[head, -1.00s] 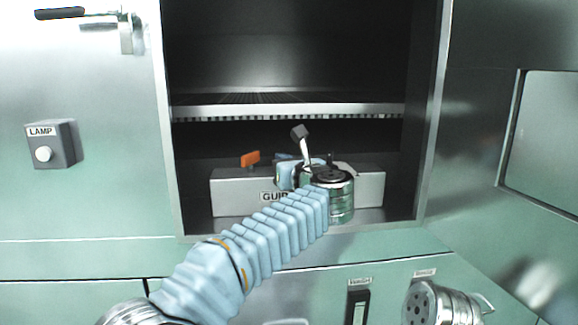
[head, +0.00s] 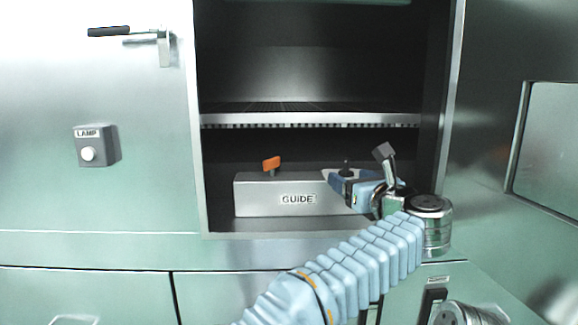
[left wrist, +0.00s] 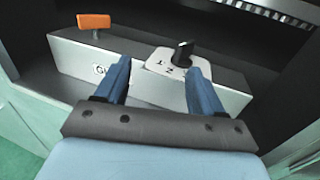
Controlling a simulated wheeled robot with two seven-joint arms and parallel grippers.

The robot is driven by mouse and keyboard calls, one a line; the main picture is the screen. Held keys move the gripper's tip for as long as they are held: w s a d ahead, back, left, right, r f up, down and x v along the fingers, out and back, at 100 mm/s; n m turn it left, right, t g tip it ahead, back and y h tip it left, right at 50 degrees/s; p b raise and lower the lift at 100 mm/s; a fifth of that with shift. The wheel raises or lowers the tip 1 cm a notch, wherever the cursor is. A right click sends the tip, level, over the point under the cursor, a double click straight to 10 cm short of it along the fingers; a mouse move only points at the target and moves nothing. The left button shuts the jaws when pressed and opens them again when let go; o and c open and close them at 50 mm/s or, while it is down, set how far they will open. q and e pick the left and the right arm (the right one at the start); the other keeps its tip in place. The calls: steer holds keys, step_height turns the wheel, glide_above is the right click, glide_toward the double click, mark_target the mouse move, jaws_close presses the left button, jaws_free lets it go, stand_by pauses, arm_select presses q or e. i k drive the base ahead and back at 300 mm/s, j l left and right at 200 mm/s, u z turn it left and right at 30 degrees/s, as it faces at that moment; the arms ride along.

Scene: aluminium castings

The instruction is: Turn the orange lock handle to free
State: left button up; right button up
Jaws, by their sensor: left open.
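The orange lock handle (head: 271,163) stands on a short stem on top of the grey GUIDE box (head: 262,200), toward its left end. In the left wrist view the orange handle (left wrist: 94,21) is at the upper left, beyond my fingers and apart from them. My left gripper (head: 336,182) is at the right part of the box. In the left wrist view its two blue fingers (left wrist: 160,80) are apart with nothing between them, pointing toward a black knob (left wrist: 182,52) on a pale plate marked 1 and 2. My right gripper does not show.
The box sits on the floor of an open cabinet, under a wire shelf (head: 310,119). A LAMP button (head: 88,154) is on the left panel.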

mark_target(270, 164)
steer(key=k+l, duration=0.15)
steer(key=k, duration=0.25)
steer(key=k+l, duration=0.15)
steer(key=k, duration=0.25)
